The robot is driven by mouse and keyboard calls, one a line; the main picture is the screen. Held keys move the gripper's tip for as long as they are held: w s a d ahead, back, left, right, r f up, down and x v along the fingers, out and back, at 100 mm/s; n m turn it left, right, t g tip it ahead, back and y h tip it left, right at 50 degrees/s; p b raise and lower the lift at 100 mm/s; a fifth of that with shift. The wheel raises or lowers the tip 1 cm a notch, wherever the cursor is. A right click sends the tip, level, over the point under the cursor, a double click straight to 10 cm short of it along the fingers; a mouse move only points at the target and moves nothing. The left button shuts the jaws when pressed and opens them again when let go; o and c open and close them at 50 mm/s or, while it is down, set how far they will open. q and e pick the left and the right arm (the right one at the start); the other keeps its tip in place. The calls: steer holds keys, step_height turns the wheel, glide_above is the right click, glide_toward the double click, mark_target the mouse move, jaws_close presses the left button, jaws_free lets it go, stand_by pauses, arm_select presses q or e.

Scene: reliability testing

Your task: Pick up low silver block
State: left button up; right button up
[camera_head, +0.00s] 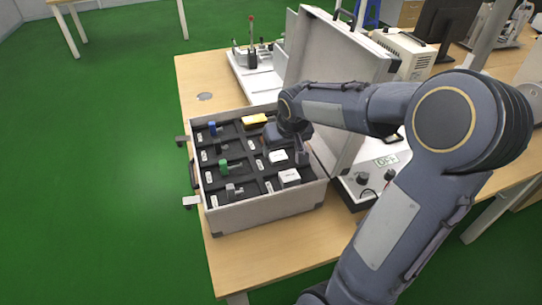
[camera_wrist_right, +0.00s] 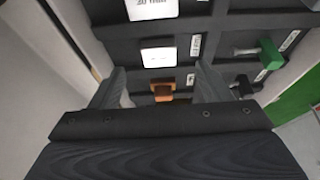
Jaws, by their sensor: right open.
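Two pale silver-white blocks sit in the right column of the open case (camera_head: 270,206). The smaller, lower-looking block (camera_head: 277,157) lies behind the larger block (camera_head: 290,177). My right gripper (camera_head: 288,150) is over this column, by the lower block. In the right wrist view, the lower block (camera_wrist_right: 158,57) shows just beyond my open fingers (camera_wrist_right: 160,72), and the larger block (camera_wrist_right: 152,8) is at the top edge. An orange-brown piece (camera_wrist_right: 163,92) shows between the fingers. Nothing is visibly held. My left gripper is not in view.
The case's raised lid (camera_head: 340,75) stands close on the right of my gripper. Blue (camera_head: 212,127) and green (camera_head: 223,166) pieces stand in the left column. A yellow piece (camera_head: 254,119) lies at the back. A control box (camera_head: 365,185) is right of the case.

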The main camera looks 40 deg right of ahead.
mark_target(278, 155)
steer(key=shift+w+d+f, duration=0.1)
steer(key=shift+w+f, duration=0.05)
steer(key=shift+f, duration=0.35)
steer(key=x, duration=0.2)
steer(key=w+x, duration=0.1)
steer(key=x, duration=0.2)
steer(key=shift+d, duration=0.25)
steer(key=c, duration=1.1)
